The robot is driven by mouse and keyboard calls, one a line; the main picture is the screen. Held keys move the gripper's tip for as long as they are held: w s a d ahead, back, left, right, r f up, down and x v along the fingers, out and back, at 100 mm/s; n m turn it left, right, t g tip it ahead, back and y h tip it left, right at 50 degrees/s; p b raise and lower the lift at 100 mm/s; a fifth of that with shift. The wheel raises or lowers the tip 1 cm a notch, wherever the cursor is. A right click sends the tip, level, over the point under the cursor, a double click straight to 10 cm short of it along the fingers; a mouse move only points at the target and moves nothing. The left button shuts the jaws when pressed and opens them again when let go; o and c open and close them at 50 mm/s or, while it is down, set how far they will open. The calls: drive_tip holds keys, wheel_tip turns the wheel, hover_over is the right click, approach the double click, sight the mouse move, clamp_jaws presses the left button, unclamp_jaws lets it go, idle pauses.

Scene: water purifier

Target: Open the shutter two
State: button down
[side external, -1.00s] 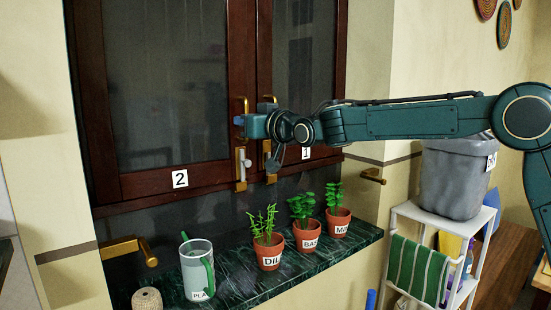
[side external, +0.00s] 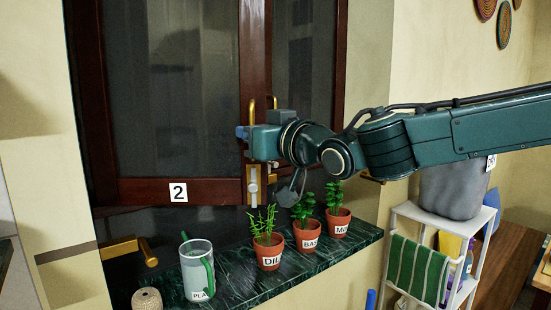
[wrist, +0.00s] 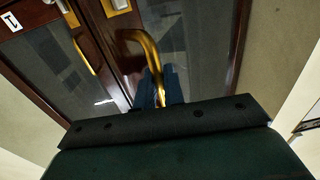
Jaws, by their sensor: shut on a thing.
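Shutter two (side external: 178,215) is a dark wooden frame with a glass pane, labelled "2" (side external: 178,192). It stands a little out from the window plane, its right edge toward the room. My gripper (side external: 243,132) is at its right edge, shut on the brass handle (side external: 252,108). In the wrist view the curved brass handle (wrist: 145,45) runs down between my blue fingers (wrist: 158,88). The finger contact is partly hidden by my gripper body. A white latch piece (side external: 253,180) sits on a brass plate below the handle.
The neighbouring shutter (side external: 305,75) is on the right, partly behind my arm. A marble sill (side external: 235,292) below carries a glass pitcher (side external: 197,270) and potted herbs (side external: 269,255). A white shelf (side external: 407,208) with a grey bin stands at the right.

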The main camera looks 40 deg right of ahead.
drive_tip(key=s+a, duration=0.7)
drive_tip(key=a, duration=0.2)
idle(0.4)
drive_tip(key=c, duration=1.6)
unclamp_jaws()
drive_tip(key=shift+s, duration=0.1)
drive_tip(key=shift+s, duration=2.45)
drive_tip(key=shift+d+r, duration=0.1)
drive_tip(key=shift+r, duration=3.45)
